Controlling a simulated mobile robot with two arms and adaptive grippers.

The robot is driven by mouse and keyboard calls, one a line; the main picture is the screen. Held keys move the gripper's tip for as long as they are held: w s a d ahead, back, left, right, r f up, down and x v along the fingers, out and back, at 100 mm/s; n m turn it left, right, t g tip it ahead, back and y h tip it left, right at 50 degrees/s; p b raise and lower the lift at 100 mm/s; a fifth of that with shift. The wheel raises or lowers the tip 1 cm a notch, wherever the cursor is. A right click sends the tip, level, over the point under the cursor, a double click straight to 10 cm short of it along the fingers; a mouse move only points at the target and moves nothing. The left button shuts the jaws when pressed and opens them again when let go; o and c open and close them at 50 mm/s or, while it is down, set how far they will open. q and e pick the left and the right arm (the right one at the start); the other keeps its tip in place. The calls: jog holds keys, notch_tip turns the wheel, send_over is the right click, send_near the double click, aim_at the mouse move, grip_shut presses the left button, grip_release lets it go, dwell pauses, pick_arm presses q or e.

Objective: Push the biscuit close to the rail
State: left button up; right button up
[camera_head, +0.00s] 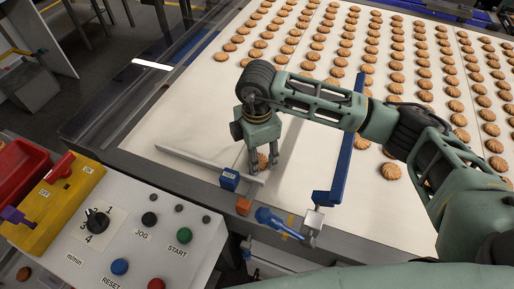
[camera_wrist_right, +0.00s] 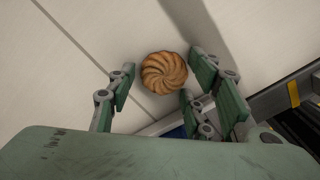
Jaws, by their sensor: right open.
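A round, ridged golden biscuit (camera_wrist_right: 164,72) lies flat on the pale belt and shows whole in the right wrist view. In the head view this biscuit (camera_head: 262,160) is partly hidden between the fingers. My right gripper (camera_head: 265,167) points down with its fingers low at the belt. It is open, with fingers on both sides of the biscuit; contact cannot be told. A thin grey rail (camera_head: 200,163) runs across the belt's near left corner, close to the gripper. A blue rail (camera_head: 347,143) stands to the right. My left gripper is not in view.
Several rows of biscuits (camera_head: 345,43) cover the belt (camera_head: 205,110) further back. A blue block (camera_head: 229,178), an orange block (camera_head: 243,206) and a blue-handled clamp (camera_head: 275,222) are at the near edge. A control panel (camera_head: 135,240) stands at the left. The belt's left part is bare.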

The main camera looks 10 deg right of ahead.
jog(key=c, duration=0.4)
jog(key=o, duration=0.8)
jog(key=shift+c, duration=0.2)
notch_tip(320, 180, up, 12)
dwell(0.4)
